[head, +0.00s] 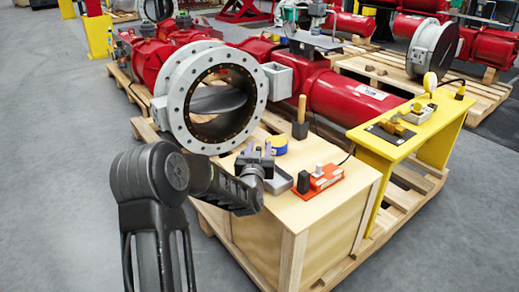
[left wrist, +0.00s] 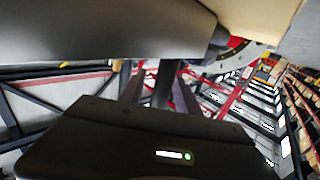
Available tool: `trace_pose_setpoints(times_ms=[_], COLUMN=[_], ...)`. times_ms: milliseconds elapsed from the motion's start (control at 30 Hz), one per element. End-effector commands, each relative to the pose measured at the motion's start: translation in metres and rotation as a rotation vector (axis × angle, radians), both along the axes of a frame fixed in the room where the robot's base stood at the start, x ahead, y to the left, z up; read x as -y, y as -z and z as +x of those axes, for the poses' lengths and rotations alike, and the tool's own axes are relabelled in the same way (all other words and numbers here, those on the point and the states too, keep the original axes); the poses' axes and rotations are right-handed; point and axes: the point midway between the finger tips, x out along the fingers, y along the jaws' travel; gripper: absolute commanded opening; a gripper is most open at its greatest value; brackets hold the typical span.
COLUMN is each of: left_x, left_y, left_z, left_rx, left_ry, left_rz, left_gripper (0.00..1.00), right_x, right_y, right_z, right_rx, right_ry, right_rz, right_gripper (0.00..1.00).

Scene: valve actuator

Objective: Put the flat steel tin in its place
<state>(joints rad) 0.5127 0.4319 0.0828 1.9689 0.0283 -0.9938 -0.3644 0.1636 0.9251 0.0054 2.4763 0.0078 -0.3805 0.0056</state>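My left gripper (head: 257,160) is over the left part of the light wooden crate top (head: 318,208), its arm coming in from the lower left. Its fingers are small and dark in the head view, and I cannot tell whether they are apart or hold anything. In the left wrist view dark finger-like parts (left wrist: 163,85) show, blurred with the background. A low grey metal container (head: 279,183) sits on the crate top just right of the gripper, partly hidden by it. I cannot tell whether this is the flat steel tin. My right gripper is not in view.
On the crate top are a red-orange block with a device (head: 325,177), a small black block (head: 303,182), a blue-yellow roll (head: 279,145) and a wooden-handled tool (head: 301,115). A yellow bench (head: 385,148) stands right. A large flanged valve (head: 180,100) stands behind.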

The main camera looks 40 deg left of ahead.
Motion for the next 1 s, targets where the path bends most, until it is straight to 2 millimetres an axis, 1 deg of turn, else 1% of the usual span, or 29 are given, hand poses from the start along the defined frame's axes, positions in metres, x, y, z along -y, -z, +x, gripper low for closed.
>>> trace_pose_setpoints(times_ms=[133,233,367,600,700,833,1000], left_x=[0.000,0.005,0.015,0.040,0.048,0.055,0.057], left_y=[-0.005,-0.003,-0.004,-0.004,-0.003,-0.003,-0.002], left_z=[0.000,-0.009,-0.028,-0.073,-0.089,-0.102,-0.106], left_rx=[0.000,-0.001,-0.001,-0.002,-0.001,0.000,0.000], left_ry=[0.000,0.000,0.001,0.001,0.001,0.000,0.000], left_rz=[0.000,0.000,0.000,-0.001,0.000,0.000,0.000], left_gripper=[0.39,0.39,0.39,0.39,0.39,0.39,0.39], right_x=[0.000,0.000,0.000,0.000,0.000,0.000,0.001], right_y=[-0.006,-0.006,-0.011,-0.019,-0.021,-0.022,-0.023], right_z=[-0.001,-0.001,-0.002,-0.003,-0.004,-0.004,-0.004], right_rx=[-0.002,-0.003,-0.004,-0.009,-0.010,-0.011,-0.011], right_ry=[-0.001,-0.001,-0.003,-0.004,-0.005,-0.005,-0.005], right_rz=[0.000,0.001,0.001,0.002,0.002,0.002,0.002], right_gripper=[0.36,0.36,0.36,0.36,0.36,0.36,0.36])
